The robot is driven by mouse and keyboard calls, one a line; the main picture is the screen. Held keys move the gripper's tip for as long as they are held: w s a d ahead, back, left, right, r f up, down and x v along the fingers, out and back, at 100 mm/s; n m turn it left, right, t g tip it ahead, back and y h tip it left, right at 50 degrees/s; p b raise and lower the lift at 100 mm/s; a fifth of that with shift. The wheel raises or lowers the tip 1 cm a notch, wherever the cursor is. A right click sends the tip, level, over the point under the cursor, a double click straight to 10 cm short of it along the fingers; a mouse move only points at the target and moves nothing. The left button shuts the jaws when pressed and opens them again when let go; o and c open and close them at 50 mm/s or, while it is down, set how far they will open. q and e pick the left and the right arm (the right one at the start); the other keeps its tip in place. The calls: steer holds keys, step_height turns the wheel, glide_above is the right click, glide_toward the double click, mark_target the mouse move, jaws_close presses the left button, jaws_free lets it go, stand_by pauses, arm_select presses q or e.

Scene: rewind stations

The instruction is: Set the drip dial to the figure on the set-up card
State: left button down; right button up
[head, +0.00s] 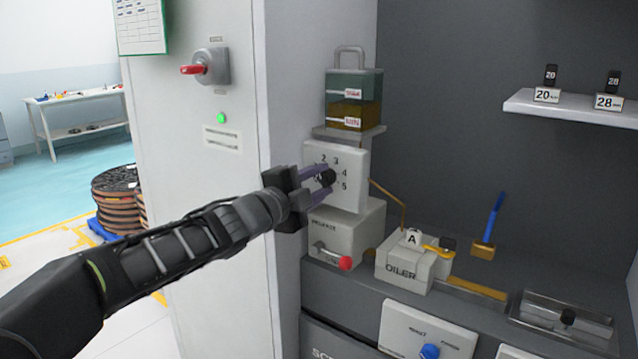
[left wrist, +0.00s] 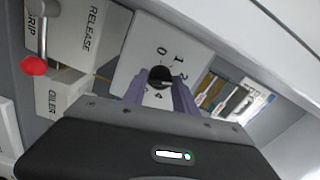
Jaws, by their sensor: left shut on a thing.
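The drip dial is a white box face (head: 350,165) with printed figures around a black knob (head: 328,177). The figures 2 to 5 are readable in the head view; 0, 1, 2 and 4 show in the left wrist view. My left gripper (head: 324,181) has its purple fingers shut on the knob, one on each side, and they cover part of the dial. In the left wrist view the knob (left wrist: 161,78) sits between the fingertips. I cannot tell which figure the knob points to. A green-edged sheet (head: 140,24) hangs at upper left; its print is unreadable.
A green and amber oil reservoir (head: 353,98) stands above the dial. Below is the release box (head: 345,232) with a red-knobbed lever (head: 345,263). The oiler (head: 405,268) sits to the right. A red-handled switch (head: 207,68) is on the cabinet side.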

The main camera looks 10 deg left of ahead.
arm_select(q)
steer(key=c, duration=1)
jaws_free()
steer(key=shift+s, duration=0.1)
steer(key=v, duration=0.7)
steer(key=shift+s+p, duration=0.3)
